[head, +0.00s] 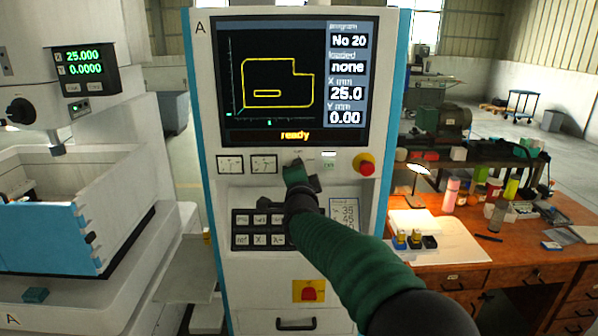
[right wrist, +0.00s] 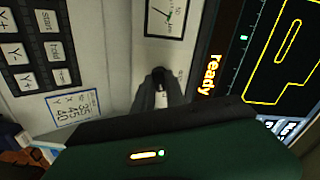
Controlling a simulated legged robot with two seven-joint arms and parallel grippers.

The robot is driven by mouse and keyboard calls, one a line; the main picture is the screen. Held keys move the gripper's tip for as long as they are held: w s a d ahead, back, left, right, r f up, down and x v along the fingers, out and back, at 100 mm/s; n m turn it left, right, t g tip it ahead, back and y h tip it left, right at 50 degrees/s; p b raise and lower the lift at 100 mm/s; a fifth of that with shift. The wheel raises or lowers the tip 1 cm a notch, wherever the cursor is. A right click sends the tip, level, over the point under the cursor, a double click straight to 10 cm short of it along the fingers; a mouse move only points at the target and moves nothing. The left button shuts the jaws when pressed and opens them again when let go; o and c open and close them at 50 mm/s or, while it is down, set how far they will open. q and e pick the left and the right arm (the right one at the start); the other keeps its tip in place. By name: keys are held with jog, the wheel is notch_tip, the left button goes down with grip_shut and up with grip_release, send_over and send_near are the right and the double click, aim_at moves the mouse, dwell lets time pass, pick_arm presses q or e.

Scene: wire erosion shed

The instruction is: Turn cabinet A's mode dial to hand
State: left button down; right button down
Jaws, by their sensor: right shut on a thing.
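Cabinet A (head: 268,270) stands upright in the middle of the head view, with a letter A at its top left corner. Its screen (head: 290,80) reads "ready", program No 20, loaded none. My right gripper (head: 298,170) is at the panel just below the screen, shut on the mode dial. The dial is hidden by the gripper in the head view. In the right wrist view the dial (right wrist: 160,76) shows as a small dark knob at the fingertips. Its pointer direction and its position labels are too small to read. My left gripper is not in view.
A red emergency button (head: 365,164) sits right of the gripper, two gauges (head: 247,165) left. A keypad (head: 257,229) and printed card (head: 345,212) lie below.

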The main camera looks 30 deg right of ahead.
jog(key=c, duration=1.4)
grip_release()
jog(key=shift+w+f, duration=0.1)
jog(key=shift+d, duration=0.1)
jog(key=b+v, duration=0.2)
jog(key=v, duration=1.4)
jog(key=shift+s+f, duration=0.1)
jog(key=shift+s, duration=0.25)
